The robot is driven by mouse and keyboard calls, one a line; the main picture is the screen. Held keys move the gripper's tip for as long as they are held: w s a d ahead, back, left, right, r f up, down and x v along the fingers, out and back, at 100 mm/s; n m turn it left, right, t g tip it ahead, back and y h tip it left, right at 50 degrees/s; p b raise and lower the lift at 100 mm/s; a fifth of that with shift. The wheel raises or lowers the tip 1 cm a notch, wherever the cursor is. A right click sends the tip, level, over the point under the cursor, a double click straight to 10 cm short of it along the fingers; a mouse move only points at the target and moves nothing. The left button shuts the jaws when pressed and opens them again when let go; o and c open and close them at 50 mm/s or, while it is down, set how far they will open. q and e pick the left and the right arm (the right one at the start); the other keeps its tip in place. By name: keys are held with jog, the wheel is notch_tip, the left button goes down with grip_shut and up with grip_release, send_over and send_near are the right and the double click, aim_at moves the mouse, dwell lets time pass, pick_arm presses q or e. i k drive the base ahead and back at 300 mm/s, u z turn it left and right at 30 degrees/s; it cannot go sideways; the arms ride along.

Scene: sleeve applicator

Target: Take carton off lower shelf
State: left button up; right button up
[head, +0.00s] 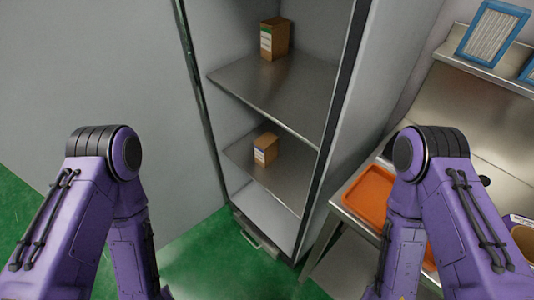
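A small brown carton (265,149) with a pale label stands upright on the lower shelf (283,180) of an open cabinet. A second brown carton (275,39) with a green and white label stands on the upper shelf (285,94). My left arm comes in at the left and my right arm at the right, both bent downward. Both grippers are below the picture or hidden, so their state does not show. Neither arm is at the cabinet.
A metal counter at the right holds an orange tray (370,194), partly behind my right arm. A blue-framed filter panel (492,34) stands on a wall ledge above. An open box (522,236) is at the right edge. Green floor (215,258) is clear before the cabinet.

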aim_at(266, 148)
jog(key=k, duration=0.5)
jog(key=u, duration=1.35)
jog(key=i, duration=0.65)
jog(key=z, duration=2.7)
